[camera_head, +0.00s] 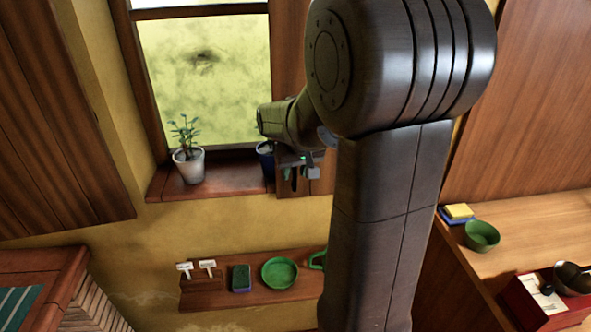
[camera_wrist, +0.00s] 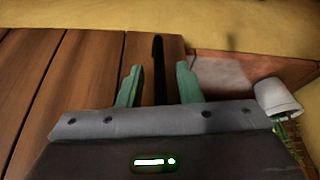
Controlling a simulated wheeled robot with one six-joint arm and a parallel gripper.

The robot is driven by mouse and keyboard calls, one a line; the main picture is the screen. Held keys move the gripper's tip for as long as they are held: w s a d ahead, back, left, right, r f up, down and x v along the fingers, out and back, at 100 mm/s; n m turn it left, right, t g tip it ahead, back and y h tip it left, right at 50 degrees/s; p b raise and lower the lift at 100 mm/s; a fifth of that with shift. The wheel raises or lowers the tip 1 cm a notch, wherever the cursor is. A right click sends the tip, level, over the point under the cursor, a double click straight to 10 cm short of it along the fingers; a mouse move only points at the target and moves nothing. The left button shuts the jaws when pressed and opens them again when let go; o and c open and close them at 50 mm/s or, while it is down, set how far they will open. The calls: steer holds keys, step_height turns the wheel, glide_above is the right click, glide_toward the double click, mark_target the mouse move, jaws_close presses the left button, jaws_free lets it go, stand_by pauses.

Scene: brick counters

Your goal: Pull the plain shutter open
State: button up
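A brown planked wooden shutter (camera_head: 289,50) stands at the right side of the window, partly hidden by my arm. In the wrist view its boards (camera_wrist: 85,75) fill the left and middle. A dark upright bar (camera_wrist: 158,60), seemingly its handle, lies between my fingers. My gripper (camera_head: 299,174) is at the lower part of this shutter. In the wrist view my gripper (camera_wrist: 158,82) has its two green fingers apart, one on each side of the bar, with gaps showing. I cannot tell how deep the bar sits between them. Another planked panel (camera_head: 60,120) is left of the window.
A potted plant (camera_head: 189,165) stands on the window sill (camera_head: 215,187). A blue pot (camera_head: 266,158) is close beside my gripper; a white pot (camera_wrist: 277,97) shows in the wrist view. A shelf (camera_head: 220,298) below holds a green bowl (camera_head: 280,272). A counter (camera_head: 540,232) is at right.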

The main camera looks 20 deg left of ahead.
steer(key=shift+w+a+f, duration=0.1)
steer(key=shift+f, duration=0.25)
jaws_close()
